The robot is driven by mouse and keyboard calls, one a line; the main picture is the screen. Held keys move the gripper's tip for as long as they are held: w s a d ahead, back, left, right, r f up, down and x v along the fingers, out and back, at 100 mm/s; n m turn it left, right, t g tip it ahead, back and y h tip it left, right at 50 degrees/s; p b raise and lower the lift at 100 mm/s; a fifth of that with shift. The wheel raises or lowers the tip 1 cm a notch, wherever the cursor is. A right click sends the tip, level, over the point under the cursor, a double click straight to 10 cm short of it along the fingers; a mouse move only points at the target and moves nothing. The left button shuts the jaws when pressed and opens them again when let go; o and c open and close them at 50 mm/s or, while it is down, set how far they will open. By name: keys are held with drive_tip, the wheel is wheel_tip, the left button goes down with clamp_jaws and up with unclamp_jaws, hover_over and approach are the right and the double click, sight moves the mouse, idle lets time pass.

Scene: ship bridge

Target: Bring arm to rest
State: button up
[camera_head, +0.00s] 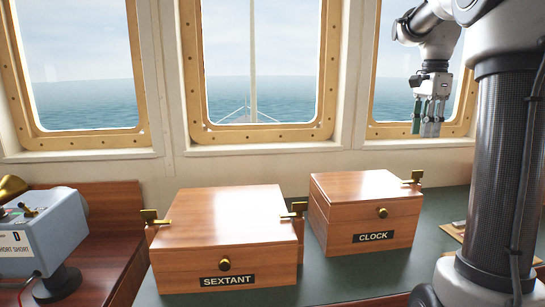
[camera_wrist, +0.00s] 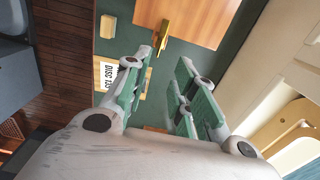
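My gripper (camera_head: 429,117) is raised in front of the right window in the head view, at the end of my arm. It points down. In the wrist view its two green-padded fingers (camera_wrist: 160,85) stand apart with nothing between them. Below it in the wrist view are the green desk top, a brass latch (camera_wrist: 162,37) and part of a wooden box (camera_wrist: 195,12). My gripper is clear of the desk and the boxes.
A closed box labelled SEXTANT (camera_head: 226,243) and a closed box labelled CLOCK (camera_head: 365,213) stand on the green counter (camera_head: 345,275). A grey device (camera_head: 45,235) is at the left. A labelled tray (camera_wrist: 107,75) lies below my gripper. Windows line the back wall.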

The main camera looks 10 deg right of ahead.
drive_tip(key=s+a+f+n+t, duration=0.2)
drive_tip(key=s+a+f+n, duration=0.3)
drive_tip(key=s+a+n, duration=0.3)
drive_tip(key=s+a+f+n+t, duration=0.2)
drive_tip(key=s+a+f+n, duration=0.4)
drive_tip(key=s+a+n, duration=0.2)
drive_tip(key=s+n, duration=0.2)
drive_tip(key=s, duration=0.2)
drive_tip(key=shift+a+f+n, duration=0.15)
drive_tip(key=shift+a+n, duration=0.15)
drive_tip(key=shift+a, duration=0.1)
drive_tip(key=shift+s, duration=0.1)
